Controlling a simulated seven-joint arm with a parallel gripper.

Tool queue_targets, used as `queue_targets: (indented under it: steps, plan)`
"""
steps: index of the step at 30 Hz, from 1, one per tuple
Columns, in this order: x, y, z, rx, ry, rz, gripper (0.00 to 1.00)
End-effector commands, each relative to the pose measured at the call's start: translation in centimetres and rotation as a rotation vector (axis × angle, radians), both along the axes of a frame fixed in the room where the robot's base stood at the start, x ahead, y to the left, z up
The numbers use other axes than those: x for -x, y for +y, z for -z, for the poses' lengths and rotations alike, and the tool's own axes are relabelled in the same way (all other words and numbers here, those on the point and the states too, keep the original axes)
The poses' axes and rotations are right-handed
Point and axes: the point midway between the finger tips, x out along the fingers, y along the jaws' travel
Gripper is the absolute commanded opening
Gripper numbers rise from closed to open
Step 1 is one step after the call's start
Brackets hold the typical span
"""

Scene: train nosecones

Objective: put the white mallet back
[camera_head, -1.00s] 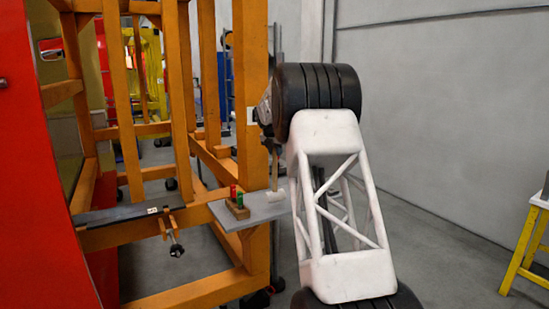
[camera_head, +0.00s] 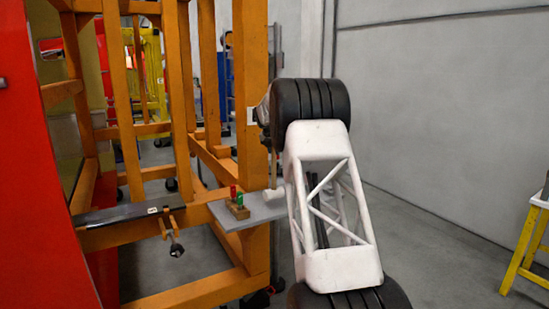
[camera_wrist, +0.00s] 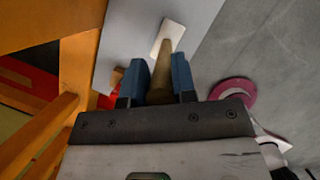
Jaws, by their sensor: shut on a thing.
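The white mallet hangs head-down from my gripper (camera_wrist: 158,64), whose blue fingers are shut on its wooden handle (camera_wrist: 162,80). Its pale head (camera_wrist: 168,36) shows beyond the fingertips in the wrist view, against the grey shelf (camera_wrist: 198,30). In the head view the white mallet head (camera_head: 273,194) is at the right part of the grey shelf (camera_head: 262,213), beside my arm. Whether it touches the shelf cannot be told. My fingers are mostly hidden behind my arm in the head view.
A wooden block (camera_head: 238,210) with red and green pieces stands on the shelf, left of the mallet. An orange frame post (camera_head: 250,90) rises behind the shelf. A yellow stool (camera_head: 528,240) stands far right on open floor.

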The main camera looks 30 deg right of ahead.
Motion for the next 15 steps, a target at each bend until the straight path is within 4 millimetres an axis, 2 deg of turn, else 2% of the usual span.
queue_targets:
  steps: [8, 15]
  plan:
    - [0.0, 0.0, 2.6, 0.000, 0.000, 0.001, 0.00]
    - [0.0, 0.0, 2.9, 0.000, -0.002, 0.001, 0.00]
